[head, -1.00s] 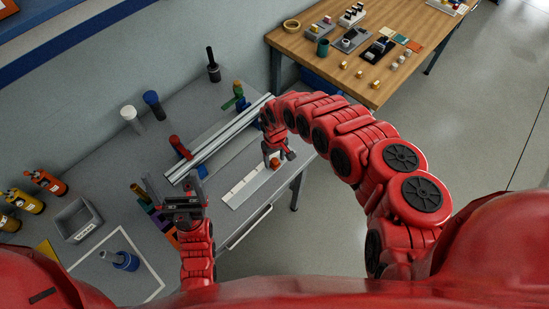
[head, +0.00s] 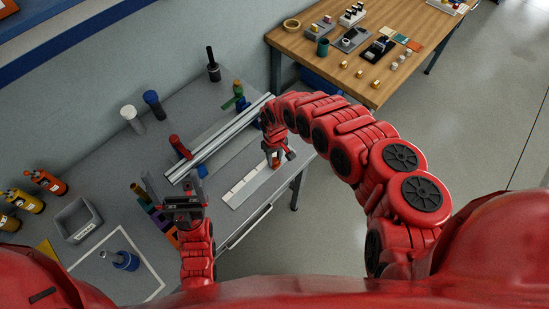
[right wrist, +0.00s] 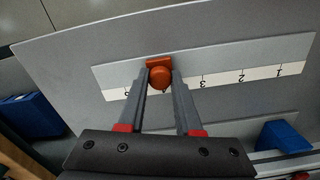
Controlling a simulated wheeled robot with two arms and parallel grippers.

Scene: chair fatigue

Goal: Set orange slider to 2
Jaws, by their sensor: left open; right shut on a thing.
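The orange slider (right wrist: 160,76) sits on a grey plate with a white number scale (right wrist: 222,80). It stands at about the hidden 4, between the visible 3 and 5; the 2 is further right in the right wrist view. My right gripper (right wrist: 161,84) is shut on the slider's round knob, with a finger on either side. In the head view my right gripper (head: 274,157) is over the far end of the scale strip (head: 240,188), largely covering the slider. My left gripper (head: 175,178) is open and empty over the left part of the bench.
Metal rails (head: 222,138) run beside the scale, with a red-handled part (head: 179,147) at one end. A blue block (right wrist: 283,137) stands near the scale. A grey bin (head: 77,221) and bottles stand at left. A wooden table (head: 345,70) is behind.

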